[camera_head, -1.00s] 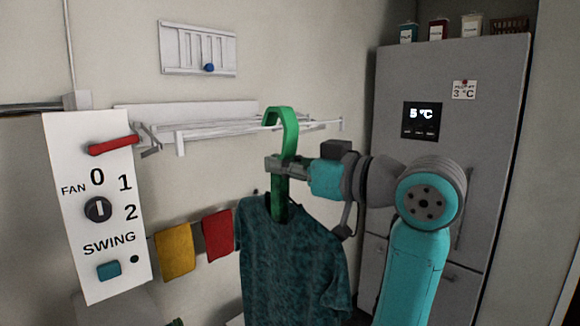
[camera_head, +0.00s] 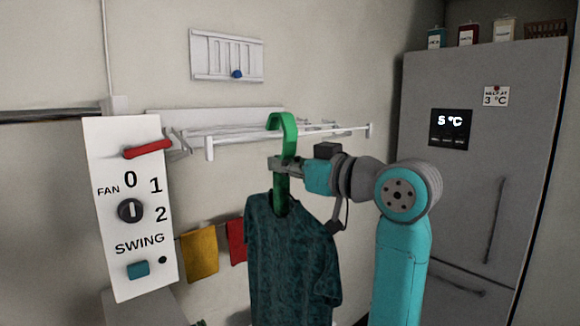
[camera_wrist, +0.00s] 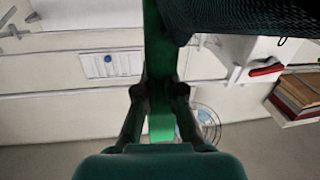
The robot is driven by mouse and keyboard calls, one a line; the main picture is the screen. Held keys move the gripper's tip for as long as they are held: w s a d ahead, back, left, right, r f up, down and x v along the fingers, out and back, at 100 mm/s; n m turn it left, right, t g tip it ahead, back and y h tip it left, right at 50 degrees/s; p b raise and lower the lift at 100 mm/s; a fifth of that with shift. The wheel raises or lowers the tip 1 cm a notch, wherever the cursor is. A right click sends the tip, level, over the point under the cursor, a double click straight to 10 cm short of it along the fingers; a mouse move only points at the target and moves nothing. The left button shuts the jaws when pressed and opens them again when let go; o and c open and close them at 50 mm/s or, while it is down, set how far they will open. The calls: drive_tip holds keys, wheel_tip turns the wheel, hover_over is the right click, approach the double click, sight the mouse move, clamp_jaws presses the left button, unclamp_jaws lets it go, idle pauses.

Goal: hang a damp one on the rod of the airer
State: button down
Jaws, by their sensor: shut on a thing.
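My gripper (camera_head: 281,165) is shut on the stem of a green hanger (camera_head: 284,124). A dark teal shirt (camera_head: 290,262) hangs upright from the hanger, below the gripper. The hanger's hook is in front of the white airer (camera_head: 225,141) on the wall, at about the height of its rod in the head view. I cannot tell whether the hook touches the rod. In the wrist view the green stem (camera_wrist: 160,128) runs between the gripper fingers (camera_wrist: 158,98), and dark cloth (camera_wrist: 240,18) covers the upper right.
A white fan panel (camera_head: 130,215) with a red lever stands at left. A yellow cloth (camera_head: 199,252) and a red cloth (camera_head: 237,241) hang low on the wall. A grey fridge (camera_head: 480,150) stands at right. A small white rack (camera_head: 227,55) is on the wall above the airer.

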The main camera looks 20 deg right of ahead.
drive_tip(key=shift+d+x, duration=0.15)
drive_tip(key=shift+x, duration=1)
drive_tip(key=shift+d+x, duration=0.2)
drive_tip(key=shift+x, duration=0.95)
drive_tip(key=shift+w+f, duration=0.2)
drive_tip(key=shift+f, duration=1.2)
